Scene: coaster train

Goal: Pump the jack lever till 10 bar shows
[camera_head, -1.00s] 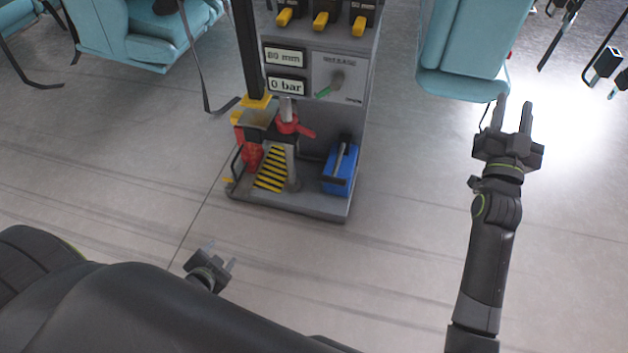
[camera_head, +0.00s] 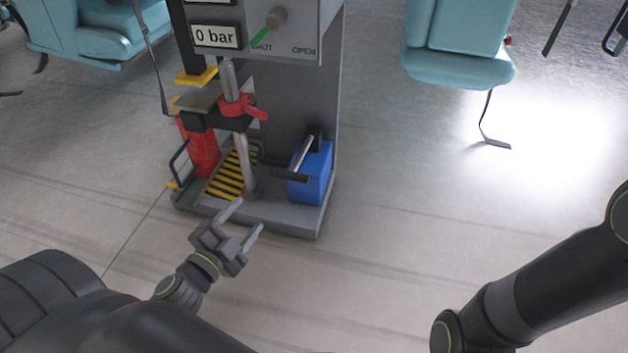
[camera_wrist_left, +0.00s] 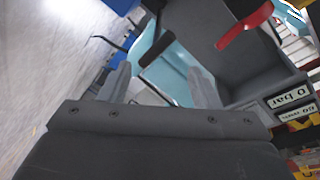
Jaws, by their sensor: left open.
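The blue pump box (camera_head: 312,172) stands at the right of the press base. Its lever (camera_head: 302,152) is a pale rod slanting down to a dark crossbar grip (camera_head: 290,177). The pressure display (camera_head: 215,37) reads 0 bar; it also shows rotated in the left wrist view (camera_wrist_left: 288,97). The release knob (camera_head: 276,17) has a green pointer turned down-left, away from OPEN. My left gripper (camera_head: 247,219) is open and empty, in front of the base and left of and below the grip in the picture. My right gripper is out of view; only its arm shows.
A red clamp handle (camera_head: 243,107) sits on a steel post (camera_head: 244,160), left of the pump. A red cylinder (camera_head: 202,155) and striped plate (camera_head: 232,175) lie further left. Teal seats (camera_head: 458,50) stand behind. Floor (camera_head: 400,190) to the right is clear.

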